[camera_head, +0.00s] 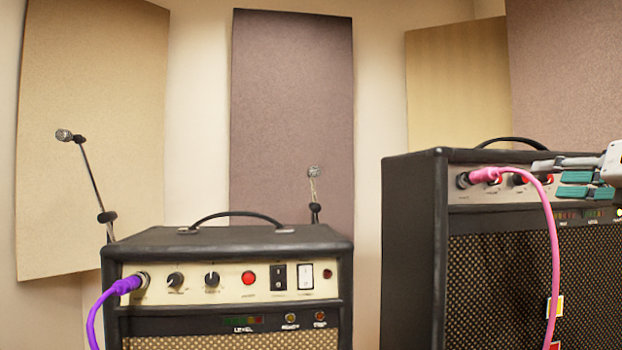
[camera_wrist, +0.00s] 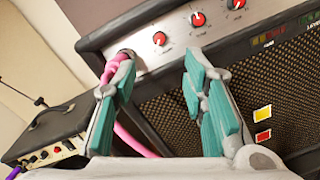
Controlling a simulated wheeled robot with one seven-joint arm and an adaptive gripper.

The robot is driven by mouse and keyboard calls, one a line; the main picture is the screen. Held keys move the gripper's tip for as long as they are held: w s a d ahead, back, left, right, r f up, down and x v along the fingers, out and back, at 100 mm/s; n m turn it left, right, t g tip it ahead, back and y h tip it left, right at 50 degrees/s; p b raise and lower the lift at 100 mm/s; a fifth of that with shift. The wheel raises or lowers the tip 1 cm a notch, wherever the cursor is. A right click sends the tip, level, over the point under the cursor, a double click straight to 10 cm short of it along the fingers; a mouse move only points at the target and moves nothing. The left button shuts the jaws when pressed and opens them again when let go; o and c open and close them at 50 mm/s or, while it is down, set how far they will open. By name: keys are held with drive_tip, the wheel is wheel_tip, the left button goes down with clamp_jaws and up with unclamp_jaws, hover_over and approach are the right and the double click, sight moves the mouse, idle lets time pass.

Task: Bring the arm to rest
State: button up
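My gripper (camera_head: 562,179) reaches in from the right edge in the head view, in front of the right amp's control panel. In the wrist view its two teal-padded fingers (camera_wrist: 160,80) stand apart, with nothing between them. The pink plug (camera_head: 484,175) sits in the left jack of the right amp (camera_head: 415,240), and its cable hangs down the amp's front. In the wrist view the pink plug (camera_wrist: 113,66) is partly hidden behind the left finger. I cannot tell whether the finger touches the plug or cable.
The smaller left amp (camera_head: 230,240) has a purple plug (camera_head: 127,285) in its left jack. Two microphones on stands (camera_head: 64,135) (camera_head: 314,172) stand behind it. Acoustic panels (camera_head: 292,110) line the wall. A gap separates the two amps.

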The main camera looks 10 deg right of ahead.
drive_tip(key=s+a+f+m+g+h, duration=0.3)
drive_tip(key=f+m+g, duration=0.1)
drive_tip(key=f+m, duration=0.7)
drive_tip(key=s+a+f+m+g+h, duration=0.25)
drive_tip(key=s+f+m+g, duration=0.2)
drive_tip(key=f+m, duration=0.65)
drive_tip(key=s+a+f+m+g+y, duration=0.35)
drive_tip(key=s+a+f+g, duration=0.2)
drive_tip(key=s+a, duration=0.35)
drive_tip(key=s+a+f+m+g+y, duration=0.2)
drive_tip(key=s+a+f+m+g, duration=0.3)
drive_tip(key=s+a, duration=0.45)
wheel_tip(320, 180, up, 30)
drive_tip(key=t+p, duration=0.5)
drive_tip(key=p, duration=2.4)
